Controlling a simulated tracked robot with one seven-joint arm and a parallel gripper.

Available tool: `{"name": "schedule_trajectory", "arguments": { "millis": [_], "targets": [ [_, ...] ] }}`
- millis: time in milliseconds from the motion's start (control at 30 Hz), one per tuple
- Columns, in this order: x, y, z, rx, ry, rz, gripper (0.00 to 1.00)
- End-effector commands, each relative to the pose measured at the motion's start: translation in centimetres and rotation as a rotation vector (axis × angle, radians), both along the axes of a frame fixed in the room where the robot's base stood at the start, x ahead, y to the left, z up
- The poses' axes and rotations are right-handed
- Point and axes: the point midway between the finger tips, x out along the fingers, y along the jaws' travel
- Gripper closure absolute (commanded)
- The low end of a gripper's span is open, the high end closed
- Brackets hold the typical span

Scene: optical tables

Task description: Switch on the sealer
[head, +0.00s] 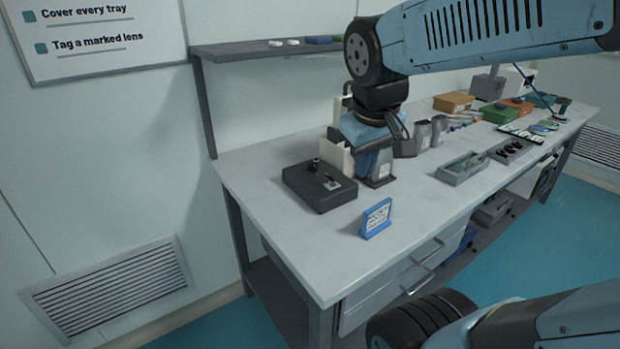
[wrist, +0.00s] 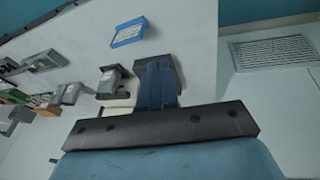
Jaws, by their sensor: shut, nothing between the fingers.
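A black box (head: 320,186) with a small upright lever and a light-coloured button on its top lies at the near left end of the table. A cream-coloured device (head: 338,153) with dark parts stands just behind it, mostly hidden by my gripper. I cannot tell for certain which of the two is the sealer. My gripper (head: 366,166) points down, shut and empty, just right of the black box and in front of the cream device. In the wrist view the shut blue fingers (wrist: 157,84) cover part of the dark box (wrist: 178,66). I see no contact clearly.
A blue sign (head: 376,218) stands near the front edge. A grey canister (head: 381,170) stands close beside my fingers, with others (head: 422,136) behind. Grey trays (head: 462,168) and coloured boxes (head: 499,113) fill the right part. The table front (head: 318,262) is clear.

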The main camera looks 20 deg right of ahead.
Motion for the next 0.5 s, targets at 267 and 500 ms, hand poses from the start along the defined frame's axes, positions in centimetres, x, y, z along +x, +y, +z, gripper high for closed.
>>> {"name": "schedule_trajectory", "arguments": {
  "millis": [267,500],
  "targets": [
    [3.7,0.1,-3.0,-0.251,0.257,0.229,1.0],
    [7.3,0.8,-5.4,-0.471,0.455,0.432,1.0]
  ]
}}
